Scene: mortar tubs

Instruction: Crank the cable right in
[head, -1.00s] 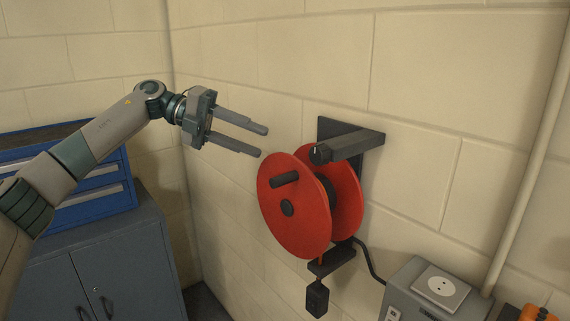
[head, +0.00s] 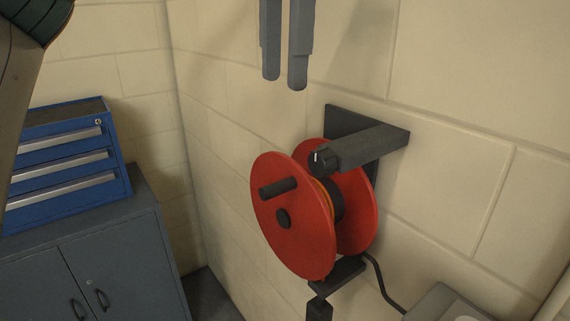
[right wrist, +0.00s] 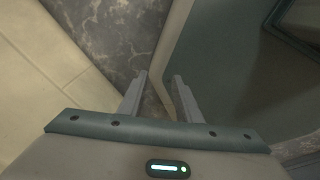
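The red cable reel (head: 300,240) hangs on the wall in the head view. Its dark crank handle (head: 278,187) sticks out from the front disc, above and slightly left of the hub (head: 284,218). A little orange cable (head: 326,192) shows between the two discs. The black block at the cable's end (head: 319,309) is below the reel, partly cut off by the frame. My left gripper (head: 284,82) is above the reel, fingers pointing down, apart and empty, touching nothing. My right gripper (right wrist: 159,77) shows in the right wrist view with its fingers apart and nothing between them.
A dark wall bracket (head: 370,146) with a black knob (head: 321,160) juts out above the reel. A black guide (head: 338,272) sits under it. A grey box (head: 445,303) is lower right. A blue drawer unit (head: 65,165) stands on a grey cabinet (head: 90,255) at left.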

